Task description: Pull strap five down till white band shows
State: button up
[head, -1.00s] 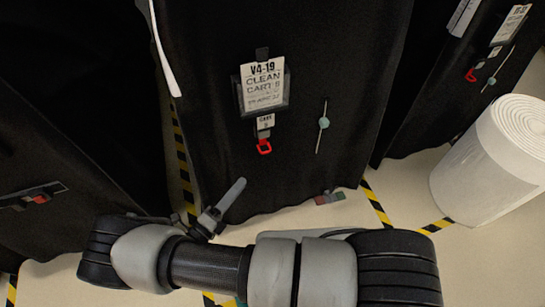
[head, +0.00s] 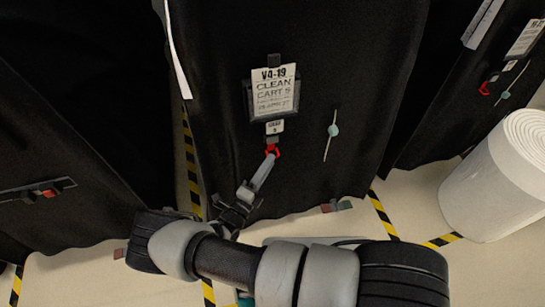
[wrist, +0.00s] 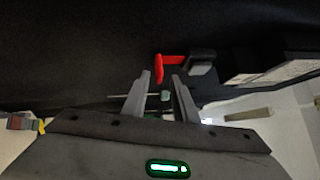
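Strap five's red loop (head: 273,150) hangs below a small tag (head: 275,127) that seems to end in 5, on the front of a black covered cart. My gripper (head: 267,162) has its grey fingertips at the loop in the head view and partly overlaps it. In the wrist view, the red loop (wrist: 160,66) lies at the tips of my gripper (wrist: 161,80), between or just beyond the two parted fingers. I cannot tell whether they touch it. No white band is visible on the strap.
A sign (head: 273,92) reading V4-19 Clean Cart sits above the tag. A thin rod with a teal knob (head: 333,130) is to the right. A white roll (head: 497,165) stands on the floor at right. Other covered carts flank this one.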

jog(key=shift+x, duration=1.7)
grip_shut()
